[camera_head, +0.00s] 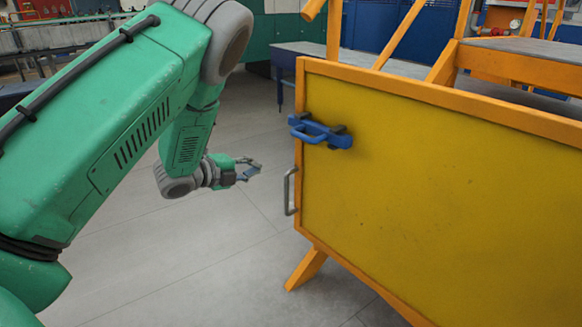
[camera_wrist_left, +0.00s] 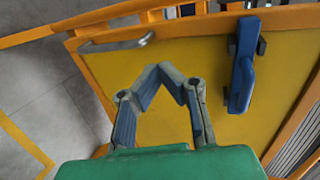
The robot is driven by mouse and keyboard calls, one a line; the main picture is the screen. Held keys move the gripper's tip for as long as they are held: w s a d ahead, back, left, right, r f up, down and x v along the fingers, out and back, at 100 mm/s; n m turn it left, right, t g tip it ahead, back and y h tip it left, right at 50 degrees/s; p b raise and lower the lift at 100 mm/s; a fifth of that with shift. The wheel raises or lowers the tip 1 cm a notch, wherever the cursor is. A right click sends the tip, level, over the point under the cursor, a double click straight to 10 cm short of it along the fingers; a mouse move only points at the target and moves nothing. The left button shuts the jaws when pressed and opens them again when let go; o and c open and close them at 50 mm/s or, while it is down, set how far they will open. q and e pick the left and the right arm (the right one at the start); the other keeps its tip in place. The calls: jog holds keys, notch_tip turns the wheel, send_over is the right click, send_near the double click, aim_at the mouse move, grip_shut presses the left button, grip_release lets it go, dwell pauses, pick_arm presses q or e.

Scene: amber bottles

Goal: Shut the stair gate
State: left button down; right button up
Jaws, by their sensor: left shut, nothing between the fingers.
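The stair gate (camera_head: 440,190) is a yellow panel in an orange frame, filling the right of the head view. Its panel also shows in the wrist view (camera_wrist_left: 180,120). A blue latch (camera_head: 320,132) sits near its upper left corner; it shows at upper right in the wrist view (camera_wrist_left: 241,68). A grey bar handle (camera_head: 290,190) is on its left edge, at upper left in the wrist view (camera_wrist_left: 116,40). My left gripper (camera_head: 257,168) is shut and empty, left of the handle and apart from it in the head view. In the wrist view its fingertips (camera_wrist_left: 165,72) point at the panel. My right gripper is out of view.
Orange stair rails (camera_head: 400,35) and a grey platform (camera_head: 530,47) stand behind the gate. An orange foot (camera_head: 306,268) slants to the floor below it. A low grey bench (camera_head: 300,50) is behind. The grey floor (camera_head: 200,260) left of the gate is clear.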

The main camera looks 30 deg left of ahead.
pick_arm(q)
jog(key=b, duration=0.2)
send_near(299, 160)
jog(key=f, duration=0.1)
jog(key=x, duration=0.2)
jog(key=b+x, duration=0.1)
jog(key=x, duration=0.1)
jog(key=b+x, duration=0.1)
jog(key=x, duration=0.1)
jog(key=shift+w+a+r, duration=0.1)
jog(key=shift+w+a, duration=0.05)
jog(key=shift+a, duration=0.15)
jog(key=shift+w+d+r, duration=0.15)
jog(key=shift+w+d, duration=0.2)
jog(key=shift+w, duration=0.2)
jog(key=shift+w+d+r, duration=0.1)
jog(key=shift+d+r, duration=0.05)
jog(key=shift+d, duration=0.1)
pick_arm(e)
jog(key=f, duration=0.4)
jog(key=shift+d+f, duration=0.35)
jog(key=shift+d, duration=0.05)
pick_arm(q)
jog(key=shift+a, duration=0.1)
pick_arm(e)
jog(key=shift+a, duration=0.1)
